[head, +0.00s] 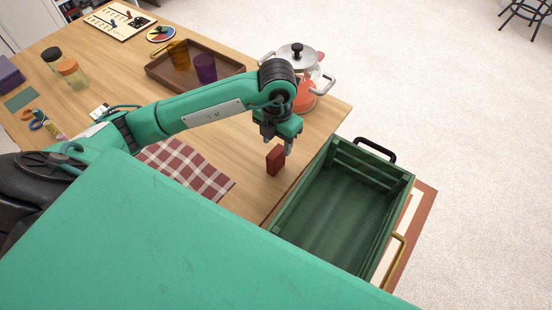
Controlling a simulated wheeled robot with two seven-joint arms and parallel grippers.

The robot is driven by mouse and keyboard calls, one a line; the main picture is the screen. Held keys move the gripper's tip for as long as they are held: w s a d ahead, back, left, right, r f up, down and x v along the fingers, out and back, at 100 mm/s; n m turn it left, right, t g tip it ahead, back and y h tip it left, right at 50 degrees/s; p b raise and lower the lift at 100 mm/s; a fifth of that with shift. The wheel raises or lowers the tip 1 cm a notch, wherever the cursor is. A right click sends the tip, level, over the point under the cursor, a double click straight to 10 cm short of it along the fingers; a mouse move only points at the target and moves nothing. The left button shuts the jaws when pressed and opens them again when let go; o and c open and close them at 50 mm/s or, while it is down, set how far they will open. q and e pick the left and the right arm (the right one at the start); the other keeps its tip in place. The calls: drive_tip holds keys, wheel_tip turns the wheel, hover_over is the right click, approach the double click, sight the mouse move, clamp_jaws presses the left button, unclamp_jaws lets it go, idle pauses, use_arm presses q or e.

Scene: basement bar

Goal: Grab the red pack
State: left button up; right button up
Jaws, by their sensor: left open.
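The red pack (275,160) is a small dark-red box standing upright on the wooden table, near the table's right edge. My left gripper (279,150) points down right over and around the top of the pack. Its jaws are open. One finger shows at the right of the pack; the other is mostly hidden, so I cannot tell whether either finger touches it. My right gripper is not in view.
An empty green crate (335,205) with handles stands right of the table. A pot (302,85) stands behind the gripper. A brown tray (165,80) with two cups lies farther left. A checkered cloth (190,168) lies left of the pack.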

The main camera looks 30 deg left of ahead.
sight(276, 152)
use_arm(q)
drive_tip(key=f, duration=0.2)
drive_tip(key=s+f+p, duration=0.1)
drive_tip(key=f, duration=0.2)
drive_tip(key=shift+f, duration=0.55)
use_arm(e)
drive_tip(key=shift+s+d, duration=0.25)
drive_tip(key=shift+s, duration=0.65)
use_arm(q)
clamp_jaws()
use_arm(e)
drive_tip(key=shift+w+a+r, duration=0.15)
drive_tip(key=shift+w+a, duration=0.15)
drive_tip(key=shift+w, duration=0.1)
